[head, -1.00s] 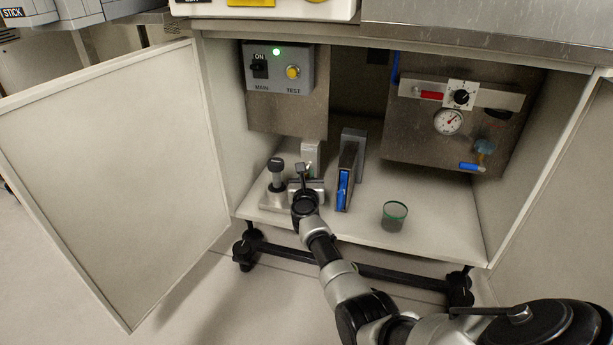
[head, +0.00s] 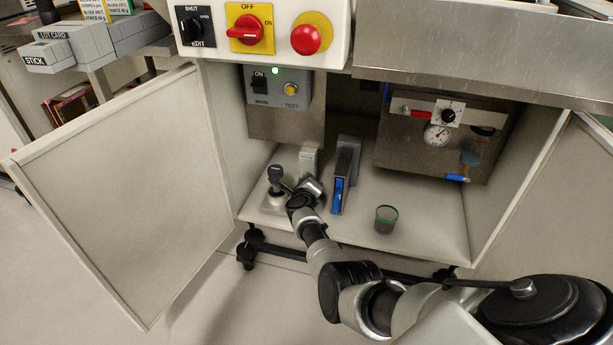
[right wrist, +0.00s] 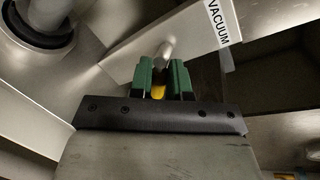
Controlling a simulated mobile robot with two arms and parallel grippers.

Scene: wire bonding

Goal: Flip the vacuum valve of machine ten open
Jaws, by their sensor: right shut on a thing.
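My right gripper (head: 306,188) reaches low into the open cabinet, beside a black-topped cylinder (head: 275,184) on a small base plate. In the right wrist view its green fingertips (right wrist: 161,74) are shut on the vacuum valve's lever (right wrist: 158,91), which shows yellow between them. A metal rod (right wrist: 166,48) rises just beyond the fingers. A pale plate with a VACUUM label (right wrist: 219,22) is beside it. In the head view the gripper and wrist hide most of the valve, so I cannot tell its lever angle there. My left gripper is out of view.
A dark upright unit with a blue front (head: 338,193) stands close right of the gripper. A green-rimmed cup (head: 386,218) is on the cabinet floor (head: 430,225). A gauge panel (head: 400,150) hangs at right, a switch box (head: 290,91) above. The left door (head: 130,200) is open.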

